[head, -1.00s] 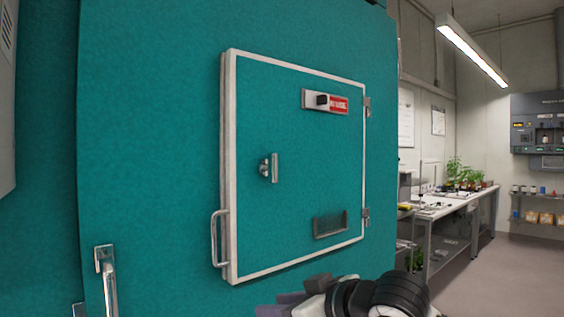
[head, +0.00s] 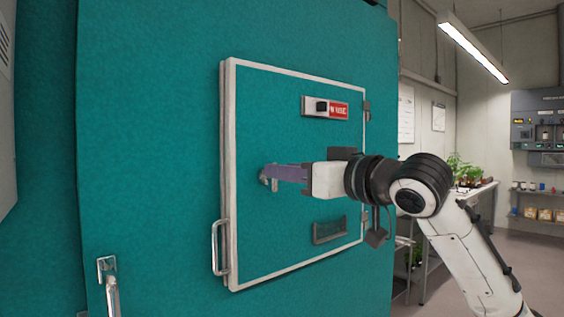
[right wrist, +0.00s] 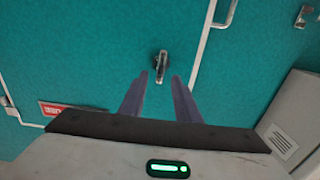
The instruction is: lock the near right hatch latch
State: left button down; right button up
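The hatch (head: 290,110) is a teal panel with a white frame, and it looks shut. In the right wrist view the lever (right wrist: 161,65) shows whole and lies roughly along the nearby white frame edge. My right gripper (head: 272,172) points left across the hatch at the lever. In the right wrist view the gripper (right wrist: 160,77) is open, its purple fingers apart and empty, with the lever just beyond and between the tips. My left gripper is out of view.
A slider with a red label (head: 339,109) sits at the hatch's upper right. A bar handle (head: 216,247) is at its lower left. A grey pocket (head: 329,231) is low on the hatch. Benches with plants (head: 466,172) stand behind my right arm.

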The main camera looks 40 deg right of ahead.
jog(key=shift+w, duration=0.95)
jog(key=shift+c, duration=0.5)
grip_shut()
